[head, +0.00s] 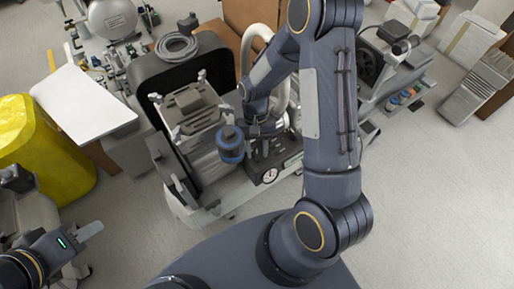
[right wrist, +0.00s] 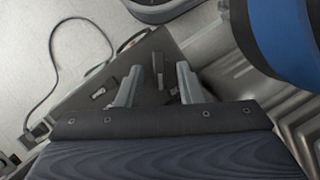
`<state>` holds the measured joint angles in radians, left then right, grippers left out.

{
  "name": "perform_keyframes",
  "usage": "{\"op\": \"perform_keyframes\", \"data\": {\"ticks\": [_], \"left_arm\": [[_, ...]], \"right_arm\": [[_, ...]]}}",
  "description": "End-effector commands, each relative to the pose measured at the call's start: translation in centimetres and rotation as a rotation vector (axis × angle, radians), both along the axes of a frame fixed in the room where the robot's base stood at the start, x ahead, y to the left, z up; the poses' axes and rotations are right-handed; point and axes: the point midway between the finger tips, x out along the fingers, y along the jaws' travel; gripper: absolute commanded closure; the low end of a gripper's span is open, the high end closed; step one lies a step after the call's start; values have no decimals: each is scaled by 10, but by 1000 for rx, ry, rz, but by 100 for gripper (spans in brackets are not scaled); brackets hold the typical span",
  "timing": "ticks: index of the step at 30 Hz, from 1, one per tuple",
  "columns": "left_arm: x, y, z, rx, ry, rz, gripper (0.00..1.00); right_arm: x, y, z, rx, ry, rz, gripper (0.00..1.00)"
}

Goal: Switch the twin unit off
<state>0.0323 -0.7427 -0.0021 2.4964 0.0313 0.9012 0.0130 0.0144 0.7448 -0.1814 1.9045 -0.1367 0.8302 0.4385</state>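The unit in the middle of the head view (head: 190,105) has an open black casing, a grey finned block and a round gauge on its front panel (head: 270,175). I cannot read a label that names it as the twin unit. My right arm reaches down over it and largely hides my right gripper there. In the right wrist view my right gripper (right wrist: 160,85) is open and empty. Its fingers are above a dark panel (right wrist: 110,75) with a small rocker-like switch (right wrist: 98,92) left of them and a dark upright part (right wrist: 158,62) between them. My left gripper (head: 88,250) is open, at lower left.
A blue-banded cylinder (head: 231,143) stands close beside my right gripper. Another unit with a black fan (head: 368,62) is at right, one with a tank (head: 112,18) at back left. A yellow bin (head: 45,150) and white board (head: 85,100) are left.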

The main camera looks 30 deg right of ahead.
Motion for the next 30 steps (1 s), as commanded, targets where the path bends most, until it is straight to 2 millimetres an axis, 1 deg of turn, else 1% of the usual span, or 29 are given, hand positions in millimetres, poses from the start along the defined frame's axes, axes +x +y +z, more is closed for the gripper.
{"op": "perform_keyframes", "data": {"ticks": [5, 8, 15, 18, 22, 29, 30], "left_arm": [[0, 0, 2, 0, 0, 0, 64], [0, 0, 6, 0, 0, 0, 64], [0, 0, 17, 0, 0, 0, 64], [0, 0, 19, 0, 0, 0, 64], [0, 0, 20, 0, 0, 0, 64], [0, 0, 20, 0, 0, 0, 64], [0, 0, 20, 0, 0, 0, 64]], "right_arm": [[1, 0, 4, 0, -1, 0, 66], [6, -2, 16, 0, -3, 0, 66], [20, -9, 54, 0, -3, 0, 66], [25, -11, 65, 0, -3, 0, 66], [27, -12, 72, 0, 0, 0, 66], [27, -13, 72, 0, 0, 0, 66], [27, -13, 72, 0, 0, 0, 65]]}}
